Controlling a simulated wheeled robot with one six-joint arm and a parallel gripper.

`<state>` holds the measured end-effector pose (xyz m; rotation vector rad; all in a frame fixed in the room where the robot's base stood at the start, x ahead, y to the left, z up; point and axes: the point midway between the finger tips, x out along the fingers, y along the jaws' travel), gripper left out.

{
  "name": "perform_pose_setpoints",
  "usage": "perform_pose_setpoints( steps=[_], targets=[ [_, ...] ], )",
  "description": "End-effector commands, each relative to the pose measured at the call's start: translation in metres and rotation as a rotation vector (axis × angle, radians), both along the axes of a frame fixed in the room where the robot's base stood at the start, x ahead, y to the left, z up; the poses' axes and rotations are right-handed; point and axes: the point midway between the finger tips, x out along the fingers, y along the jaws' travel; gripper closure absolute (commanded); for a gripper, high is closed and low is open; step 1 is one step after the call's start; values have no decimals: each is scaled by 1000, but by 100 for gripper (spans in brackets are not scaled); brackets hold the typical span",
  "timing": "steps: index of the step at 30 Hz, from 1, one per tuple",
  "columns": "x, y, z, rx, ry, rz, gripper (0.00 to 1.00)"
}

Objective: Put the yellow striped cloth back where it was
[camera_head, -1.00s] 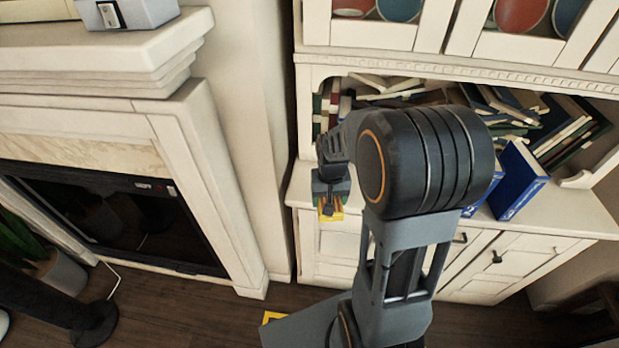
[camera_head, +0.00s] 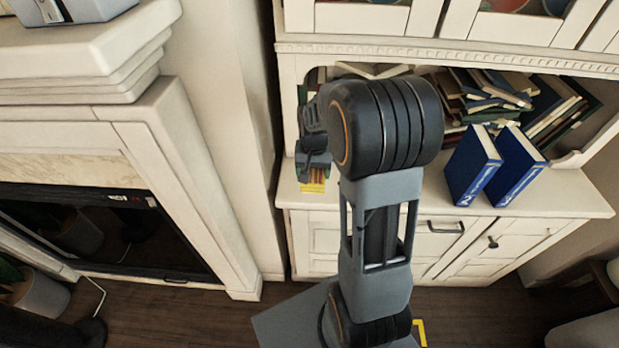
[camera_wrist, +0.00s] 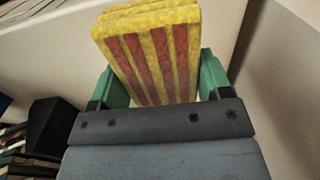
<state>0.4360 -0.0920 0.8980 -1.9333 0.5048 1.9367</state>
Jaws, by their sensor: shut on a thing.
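The yellow striped cloth (camera_wrist: 155,55) is a folded yellow pad with red stripes. In the wrist view it sits between the green fingers of my gripper (camera_wrist: 160,80), which is shut on it. In the head view the cloth (camera_head: 313,184) shows as a small yellow and orange patch just below my gripper (camera_head: 313,165), in front of the left end of the white cabinet's counter. I cannot tell whether the cloth touches the counter. My arm hides part of the cabinet behind it.
The white cabinet (camera_head: 555,195) has two upright blue books (camera_head: 470,168) on its counter and a shelf heaped with books (camera_head: 500,95). A fireplace (camera_head: 90,225) with a white mantel stands at the left. Dark wooden floor (camera_head: 160,310) lies in front.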

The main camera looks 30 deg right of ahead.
Motion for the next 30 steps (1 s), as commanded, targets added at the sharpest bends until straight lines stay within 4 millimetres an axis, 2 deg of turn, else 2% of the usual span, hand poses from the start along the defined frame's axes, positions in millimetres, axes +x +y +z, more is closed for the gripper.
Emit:
perform_pose_setpoints(
  steps=[3, 6, 14, 21, 30],
  targets=[
    [12, 0, -15, 0, 1, -1, 51],
    [18, -1, -22, 0, 0, -3, 51],
    [26, -1, -31, 0, -1, -4, 51],
    [27, -1, -60, 0, 1, -4, 51],
    [27, -1, -63, 0, -2, -4, 51]
  ],
)
